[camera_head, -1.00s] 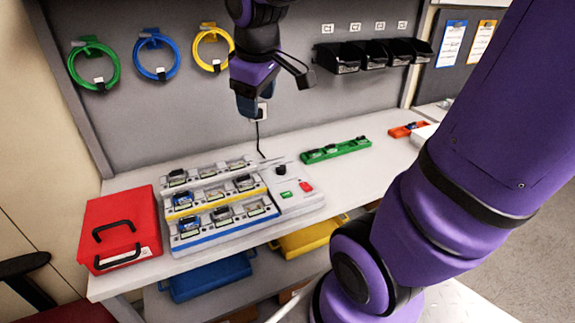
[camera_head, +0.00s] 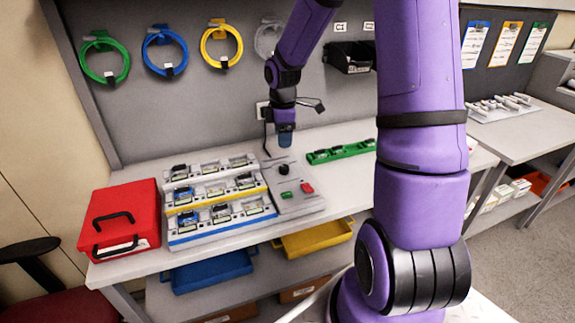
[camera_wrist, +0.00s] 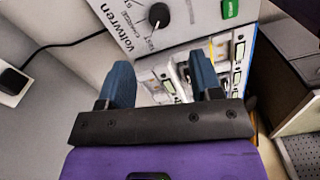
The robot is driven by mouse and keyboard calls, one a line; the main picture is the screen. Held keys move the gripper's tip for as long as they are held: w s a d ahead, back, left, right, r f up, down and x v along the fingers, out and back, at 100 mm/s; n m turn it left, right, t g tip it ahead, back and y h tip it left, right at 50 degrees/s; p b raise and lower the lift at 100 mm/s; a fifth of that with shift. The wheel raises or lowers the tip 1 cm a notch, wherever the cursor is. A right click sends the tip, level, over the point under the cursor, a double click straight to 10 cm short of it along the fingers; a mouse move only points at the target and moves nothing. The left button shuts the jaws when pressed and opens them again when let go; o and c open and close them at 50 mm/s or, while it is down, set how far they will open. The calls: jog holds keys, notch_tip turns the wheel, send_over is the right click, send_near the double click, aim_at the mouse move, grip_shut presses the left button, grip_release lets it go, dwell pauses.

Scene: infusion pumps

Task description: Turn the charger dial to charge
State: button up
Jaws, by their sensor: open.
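The charger panel (camera_head: 300,205) is the pale right end of the charging station on the bench. Its black round dial (camera_head: 284,170) also shows at the top of the wrist view (camera_wrist: 158,15). The lettering "CHARGE" and another label, apparently "TEST", are beside it. A white mark on the dial seems to face the "TEST" label, but this is small. My gripper (camera_head: 285,143) is just above and behind the dial. In the wrist view its two blue fingers (camera_wrist: 160,75) are apart and empty, and the dial is beyond their tips, not touched.
A green button (camera_head: 286,195) and red switch (camera_head: 307,188) sit on the panel near the dial. Rows of docked units (camera_head: 215,190) fill the station's left side. A green tray (camera_head: 341,151) lies right of the station, a red case (camera_head: 120,220) left. A black plug (camera_wrist: 12,80) is on the wall.

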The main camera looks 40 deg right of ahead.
aim_at(284, 167)
notch_tip(284, 167, down, 11)
jog(key=shift+r, duration=0.1)
dwell(0.4)
jog(key=c, duration=0.9)
